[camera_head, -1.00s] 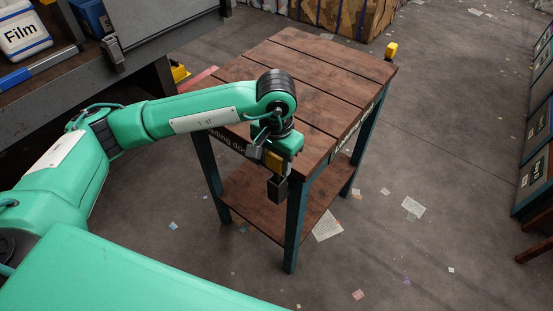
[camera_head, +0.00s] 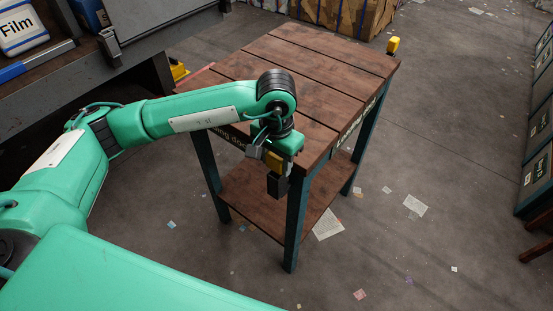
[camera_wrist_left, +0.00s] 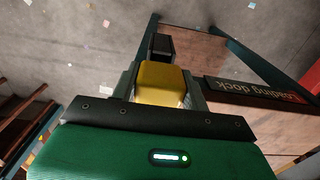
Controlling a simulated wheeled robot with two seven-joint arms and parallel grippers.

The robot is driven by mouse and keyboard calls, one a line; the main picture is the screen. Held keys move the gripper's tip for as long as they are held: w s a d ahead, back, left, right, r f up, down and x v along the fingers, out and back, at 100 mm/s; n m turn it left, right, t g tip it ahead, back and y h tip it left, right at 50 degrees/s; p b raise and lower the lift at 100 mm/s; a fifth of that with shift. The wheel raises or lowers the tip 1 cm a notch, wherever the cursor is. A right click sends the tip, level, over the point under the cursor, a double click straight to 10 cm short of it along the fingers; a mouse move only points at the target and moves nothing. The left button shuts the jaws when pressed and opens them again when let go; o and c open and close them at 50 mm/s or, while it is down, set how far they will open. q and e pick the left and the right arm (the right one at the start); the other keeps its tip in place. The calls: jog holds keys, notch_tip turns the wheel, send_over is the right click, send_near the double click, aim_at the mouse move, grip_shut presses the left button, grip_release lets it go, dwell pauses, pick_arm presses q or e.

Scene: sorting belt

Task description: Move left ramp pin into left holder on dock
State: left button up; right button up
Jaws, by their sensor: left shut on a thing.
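The left ramp pin has a yellow block (camera_head: 274,161) and a black end (camera_head: 277,186) hanging below it. My left gripper (camera_head: 266,158) is shut on the yellow part, beside the near corner of the dock (camera_head: 315,65). In the left wrist view the yellow part (camera_wrist_left: 160,82) sits between the fingers, and the black end (camera_wrist_left: 161,45) points away from the gripper. The dock is a wooden table with a "Loading dock" sign (camera_wrist_left: 255,92). I cannot make out the left holder; my arm covers part of the near edge. My right gripper is not in view.
A second yellow piece (camera_head: 392,46) stands at the dock's far right corner. The dock has a lower shelf (camera_head: 250,195) and dark legs close to the pin. A grey bench with a Film container (camera_head: 22,32) is at upper left. Floor right of the dock is mostly clear.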

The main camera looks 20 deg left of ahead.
pick_arm(q)
jog(key=o, duration=1.1)
jog(key=shift+o, duration=0.8)
jog(key=shift+r, duration=0.2)
notch_tip(320, 180, up, 13)
jog(key=b, duration=0.2)
jog(key=shift+r, duration=0.15)
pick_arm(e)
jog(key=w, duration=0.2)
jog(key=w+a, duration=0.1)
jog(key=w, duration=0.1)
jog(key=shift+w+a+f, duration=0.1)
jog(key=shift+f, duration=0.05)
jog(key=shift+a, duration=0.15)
